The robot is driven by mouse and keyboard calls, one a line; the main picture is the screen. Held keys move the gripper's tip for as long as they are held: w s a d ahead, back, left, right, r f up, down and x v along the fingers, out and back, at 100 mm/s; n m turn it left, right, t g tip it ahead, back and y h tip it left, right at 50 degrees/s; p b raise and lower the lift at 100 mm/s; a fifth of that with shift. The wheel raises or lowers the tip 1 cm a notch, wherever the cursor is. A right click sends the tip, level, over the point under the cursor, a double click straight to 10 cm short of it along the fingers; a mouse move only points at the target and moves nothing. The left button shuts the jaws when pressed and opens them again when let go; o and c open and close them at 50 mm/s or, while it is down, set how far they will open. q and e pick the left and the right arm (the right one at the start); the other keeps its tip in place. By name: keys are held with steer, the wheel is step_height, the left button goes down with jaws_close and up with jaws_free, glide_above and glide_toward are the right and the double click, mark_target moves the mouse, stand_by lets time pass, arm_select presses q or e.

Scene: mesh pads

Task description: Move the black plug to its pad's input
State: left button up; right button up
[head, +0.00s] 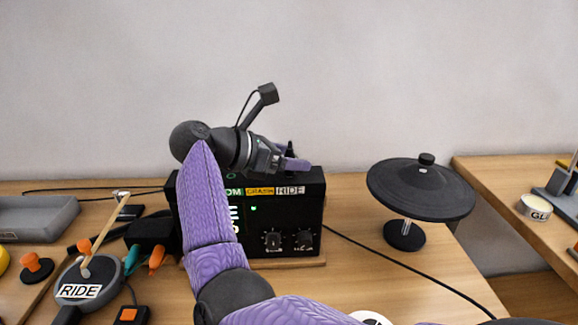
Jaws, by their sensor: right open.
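My right gripper (290,156) is at the top right edge of the black module box (292,215), its purple fingers apart. A small black upright piece (290,147) shows at the fingers; it may be the black plug, and I cannot tell whether the fingers touch it. The module has labels along its top, including CRASH and RIDE, and two knobs. A round dark pad labelled RIDE (78,291) lies at the lower left with a wooden stick across it. I cannot make out its input. My left gripper is not in view.
Teal (131,260) and orange (156,259) plug-like pieces lie left of the module, by a black block (150,233). A dark cymbal (421,188) stands on the right. A black cable (407,264) crosses the table. A grey tray (35,218) sits at far left.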

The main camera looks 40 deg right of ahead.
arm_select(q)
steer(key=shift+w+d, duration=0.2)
arm_select(e)
steer(key=shift+c, duration=1.1)
jaws_close()
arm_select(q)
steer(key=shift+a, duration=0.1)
